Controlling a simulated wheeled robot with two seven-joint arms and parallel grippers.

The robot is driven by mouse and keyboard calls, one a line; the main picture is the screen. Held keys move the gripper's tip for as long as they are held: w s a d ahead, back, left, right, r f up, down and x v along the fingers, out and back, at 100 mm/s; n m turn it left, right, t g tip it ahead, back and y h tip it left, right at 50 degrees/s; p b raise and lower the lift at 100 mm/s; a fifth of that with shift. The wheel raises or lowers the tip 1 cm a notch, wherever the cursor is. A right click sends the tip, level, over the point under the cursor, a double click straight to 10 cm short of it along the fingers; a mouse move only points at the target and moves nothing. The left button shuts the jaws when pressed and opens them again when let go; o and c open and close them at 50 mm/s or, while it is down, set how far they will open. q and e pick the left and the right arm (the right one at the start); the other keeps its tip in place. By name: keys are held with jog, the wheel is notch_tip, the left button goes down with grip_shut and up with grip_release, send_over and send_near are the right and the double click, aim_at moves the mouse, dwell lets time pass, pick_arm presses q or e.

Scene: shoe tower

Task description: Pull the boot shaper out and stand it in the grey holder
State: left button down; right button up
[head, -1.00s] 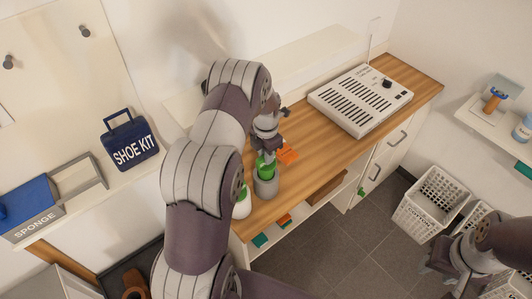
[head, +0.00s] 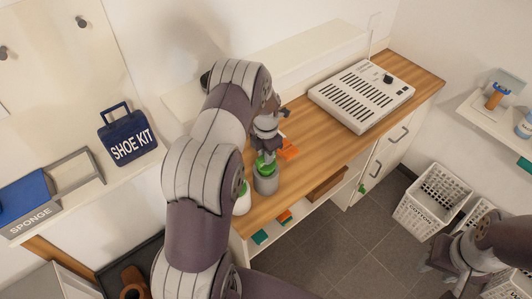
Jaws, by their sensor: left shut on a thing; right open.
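The grey holder (head: 266,184) is a round grey cup standing on the wooden counter. A green piece (head: 264,168), apparently the boot shaper, stands upright at the holder's mouth, its lower part hidden inside. My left gripper (head: 266,153) is shut on the green piece from above, directly over the holder. The fingertips are small and partly hidden. My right gripper (head: 446,264) is open and empty at the lower right, above the floor and away from the counter. A brown boot (head: 134,284) shows at the lower left, partly hidden by my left arm.
A white bottle (head: 243,200) stands close left of the holder. Orange pieces (head: 289,150) lie just behind it. A white vented box (head: 361,95) occupies the counter's far end; bare wood lies between. White baskets (head: 430,207) stand on the floor at right.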

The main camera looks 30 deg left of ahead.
pick_arm(q)
jog(key=shift+f+b, duration=0.85)
jog(key=shift+f, duration=0.5)
jog(key=c, duration=0.9)
grip_release()
jog(key=shift+c, duration=0.2)
jog(key=shift+r, duration=0.1)
jog(key=shift+r, duration=0.4)
notch_tip(320, 180, up, 12)
jog(key=b, duration=0.2)
jog(key=shift+b, duration=0.4)
jog(key=shift+f, duration=0.1)
